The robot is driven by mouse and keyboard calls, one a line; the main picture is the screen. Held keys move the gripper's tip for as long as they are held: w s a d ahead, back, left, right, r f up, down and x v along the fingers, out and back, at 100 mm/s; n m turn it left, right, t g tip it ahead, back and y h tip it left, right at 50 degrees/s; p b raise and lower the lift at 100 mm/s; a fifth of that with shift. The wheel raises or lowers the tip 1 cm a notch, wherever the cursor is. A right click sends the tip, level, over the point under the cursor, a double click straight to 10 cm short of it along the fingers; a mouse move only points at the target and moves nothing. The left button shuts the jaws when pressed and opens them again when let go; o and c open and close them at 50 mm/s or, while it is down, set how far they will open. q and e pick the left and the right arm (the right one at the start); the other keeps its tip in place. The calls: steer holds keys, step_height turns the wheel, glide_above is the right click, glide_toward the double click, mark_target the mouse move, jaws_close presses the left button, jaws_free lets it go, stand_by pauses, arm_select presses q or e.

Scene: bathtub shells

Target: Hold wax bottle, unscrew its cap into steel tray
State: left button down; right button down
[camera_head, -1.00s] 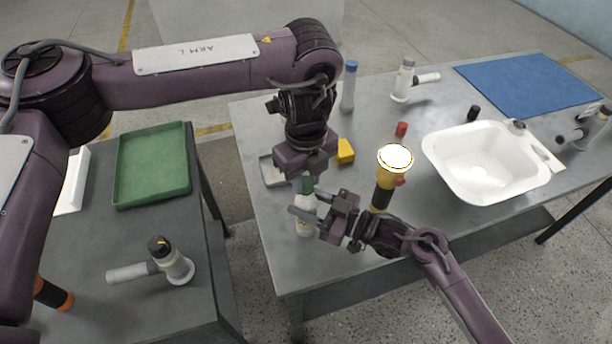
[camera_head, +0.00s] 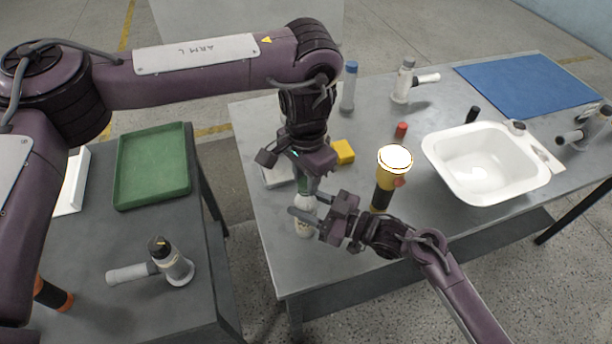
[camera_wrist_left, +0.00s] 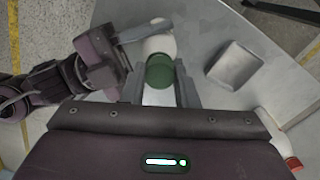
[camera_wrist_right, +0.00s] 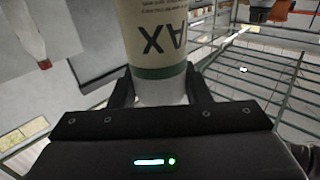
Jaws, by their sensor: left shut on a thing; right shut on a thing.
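The wax bottle (camera_head: 303,229) is white and stands upright near the front left of the grey table. My right gripper (camera_head: 308,206) is shut around its body; the right wrist view shows the labelled bottle (camera_wrist_right: 155,45) between the fingers. My left gripper (camera_head: 305,188) points down from above and is shut on the green cap (camera_wrist_left: 159,71) at the bottle's top. The cap is mostly hidden in the head view. I cannot tell whether its thread is loose. The steel tray (camera_wrist_left: 236,66) looks empty beside the bottle; it is partly hidden behind my left gripper in the head view (camera_head: 277,176).
A yellow block (camera_head: 344,152) lies close to my left gripper. A yellow and black torch-like object (camera_head: 384,191) stands right of my right gripper. A white basin (camera_head: 439,151), red cap (camera_head: 401,129) and blue mat (camera_head: 530,85) are farther right. A green tray (camera_head: 120,180) sits on the side table.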

mark_target(306, 182)
arm_select(q)
steer(key=shift+r, duration=0.3)
stand_by(0.4)
steer(key=shift+r, duration=0.85)
steer(key=shift+r, duration=2)
arm_select(e)
steer(key=c, duration=0.7)
jaws_free()
